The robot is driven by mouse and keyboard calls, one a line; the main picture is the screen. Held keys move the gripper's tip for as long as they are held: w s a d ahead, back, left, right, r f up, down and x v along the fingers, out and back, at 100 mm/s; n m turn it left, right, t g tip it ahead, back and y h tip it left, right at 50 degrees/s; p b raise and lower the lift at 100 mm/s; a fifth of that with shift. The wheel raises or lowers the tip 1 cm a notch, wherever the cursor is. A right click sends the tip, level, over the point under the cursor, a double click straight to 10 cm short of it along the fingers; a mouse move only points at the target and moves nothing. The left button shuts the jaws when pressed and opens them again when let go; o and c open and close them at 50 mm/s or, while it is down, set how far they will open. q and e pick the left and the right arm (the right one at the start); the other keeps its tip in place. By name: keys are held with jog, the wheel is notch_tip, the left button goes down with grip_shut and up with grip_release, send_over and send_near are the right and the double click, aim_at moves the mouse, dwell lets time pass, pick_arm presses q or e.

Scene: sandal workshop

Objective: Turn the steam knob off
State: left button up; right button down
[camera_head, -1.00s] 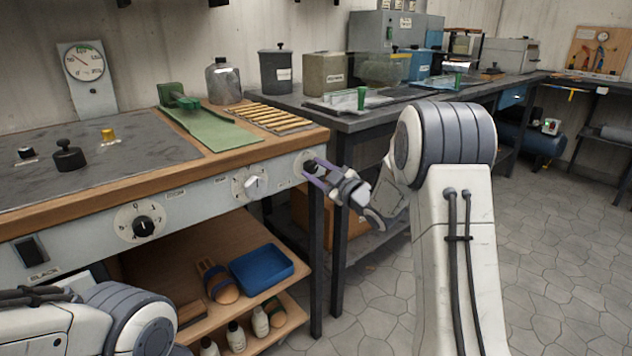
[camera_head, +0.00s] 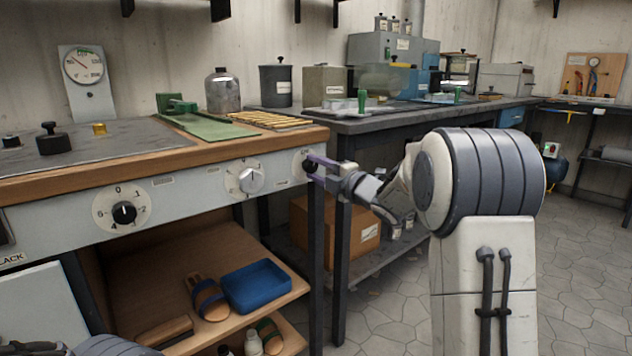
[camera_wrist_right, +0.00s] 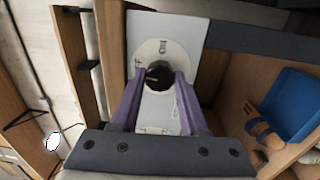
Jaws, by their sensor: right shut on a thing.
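A small black knob (camera_head: 308,166) sits on a round white dial at the right end of the bench's front panel. My right gripper (camera_head: 317,165), with purple fingers, is shut on this knob. In the right wrist view the black knob (camera_wrist_right: 158,75) lies between the two purple fingertips (camera_wrist_right: 159,80). The dial around it carries lettering, partly hidden by the knob and fingers; I cannot read its setting. My left gripper is out of view; only part of my left arm shows at the bottom left.
The same panel has a white knob (camera_head: 250,180) close by on the left and a black numbered knob (camera_head: 124,212) further left. A blue tray (camera_head: 257,287) is on the shelf below. A dark workbench (camera_head: 400,120) stands behind my right arm.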

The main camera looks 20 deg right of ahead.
jog(key=shift+f+n+b, duration=0.15)
jog(key=shift+n+b, duration=0.6)
jog(key=shift+n, duration=0.15)
jog(key=shift+c, duration=2.1)
grip_release()
jog(key=p+v, duration=0.2)
jog(key=v, duration=0.8)
jog(key=shift+s, duration=0.2)
